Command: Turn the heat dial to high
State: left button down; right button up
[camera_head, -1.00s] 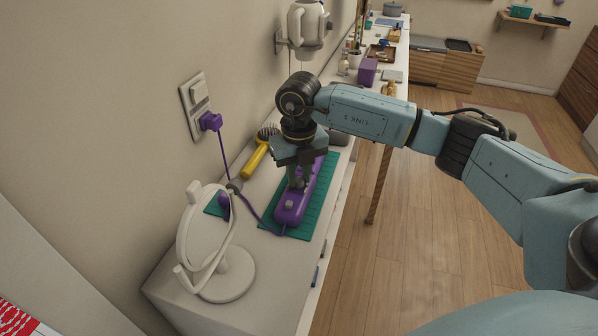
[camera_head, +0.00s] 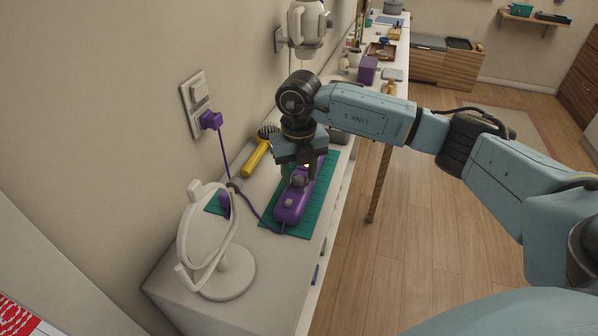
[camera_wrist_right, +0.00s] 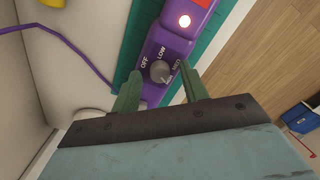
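A purple heating device (camera_head: 291,211) lies on a green ribbed mat (camera_head: 323,197) on the white counter. Its grey dial (camera_wrist_right: 160,71) shows in the right wrist view, with OFF and LOW lettering beside it and another label partly hidden by a finger. The dial's exact setting is hard to read. My left gripper is not in view.
A white round mirror (camera_head: 228,272) stands at the near end of the counter. A yellow-handled brush (camera_head: 256,158) lies by the wall. A purple plug (camera_head: 210,120) sits in the wall socket, its cord running to the counter.

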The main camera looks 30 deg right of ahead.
aim_at(299, 179)
notch_tip(299, 179, up, 14)
jog(key=shift+f, duration=0.25)
dwell(0.3)
jog(key=shift+s+f, duration=0.1)
dwell(0.4)
